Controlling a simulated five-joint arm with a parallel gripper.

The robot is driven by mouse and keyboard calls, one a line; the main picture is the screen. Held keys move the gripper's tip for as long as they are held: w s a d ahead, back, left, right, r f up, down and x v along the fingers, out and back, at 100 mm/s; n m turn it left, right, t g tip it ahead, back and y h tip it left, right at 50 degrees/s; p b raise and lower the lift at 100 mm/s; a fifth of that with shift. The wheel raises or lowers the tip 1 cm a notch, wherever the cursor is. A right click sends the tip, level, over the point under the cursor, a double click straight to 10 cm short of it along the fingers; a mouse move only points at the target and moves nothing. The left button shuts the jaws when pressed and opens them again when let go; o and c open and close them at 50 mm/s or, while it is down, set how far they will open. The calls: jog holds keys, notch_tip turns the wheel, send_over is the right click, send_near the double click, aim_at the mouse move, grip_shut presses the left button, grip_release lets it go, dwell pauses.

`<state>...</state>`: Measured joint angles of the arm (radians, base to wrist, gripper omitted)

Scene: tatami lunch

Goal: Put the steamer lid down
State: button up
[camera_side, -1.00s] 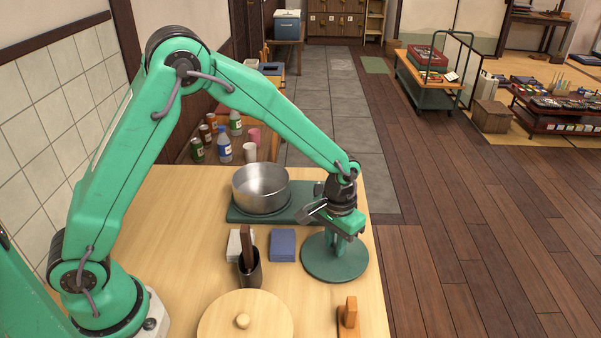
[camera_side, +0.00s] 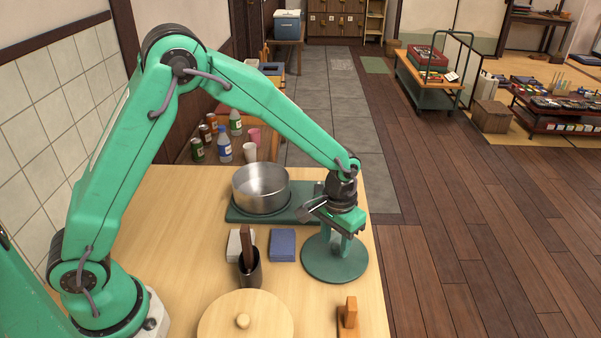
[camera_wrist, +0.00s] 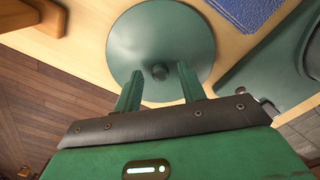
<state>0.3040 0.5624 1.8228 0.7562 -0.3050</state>
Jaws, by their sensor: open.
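A second, pale wooden round lid (camera_side: 265,312) with a knob lies at the table's front.
A metal pot (camera_side: 260,190) stands on a green plate (camera_side: 300,205) behind the lid. A wooden stand (camera_side: 348,316) is in front. Table (camera_side: 170,235) is clear at left.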

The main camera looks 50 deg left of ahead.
aim_at(332, 246)
notch_tip(332, 246, up, 11)
jog(key=shift+r, duration=0.15)
dwell(0.4)
dwell(0.5)
jog(key=s+a+r+t, duration=0.3)
jog(key=s+a+r, duration=0.6)
jog(key=s+r, duration=0.1)
jog(key=s+a+t, duration=0.2)
jog(key=s+a, duration=0.2)
jog(key=s, duration=0.7)
jog(key=shift+s+a+t, duration=0.25)
jog(key=shift+a+t, duration=0.05)
jog(key=shift+a, duration=0.1)
